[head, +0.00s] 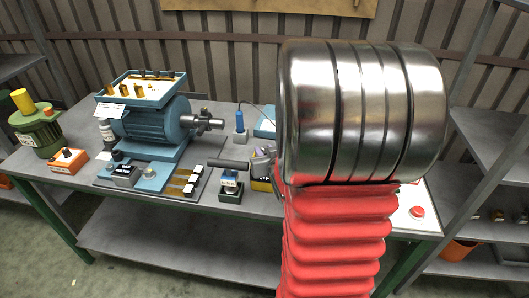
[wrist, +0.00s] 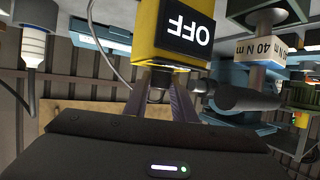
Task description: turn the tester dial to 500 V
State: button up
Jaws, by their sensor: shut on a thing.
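The yellow tester (wrist: 150,38) fills the upper middle of the wrist view, which looks upside down. Its black display (wrist: 185,32) reads OFF. My gripper (wrist: 160,88) has its two fingers on either side of a small dark dial (wrist: 157,94) beneath the display and is shut on it. The dial's pointer and scale cannot be made out. In the head view the tester (head: 261,185) stands on the bench, partly hidden behind my arm, and my gripper (head: 262,155) is at its top.
A tool marked 40 N m (wrist: 262,50), with a black handle (wrist: 245,97), lies close beside the tester. The blue motor (head: 150,128) stands to the left. A small dark stand (head: 231,190) sits just left of the tester. A red button (head: 417,212) is at the right.

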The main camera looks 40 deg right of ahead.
jog(key=shift+a+m+g+h, duration=0.1)
jog(key=shift+m+g+h, duration=1.7)
jog(key=shift+m, duration=0.4)
jog(key=shift+m+g+h, duration=0.9)
jog(key=shift+m+g, duration=0.1)
jog(key=shift+m, duration=0.1)
jog(key=o, duration=1.1)
jog(key=shift+c, duration=0.2)
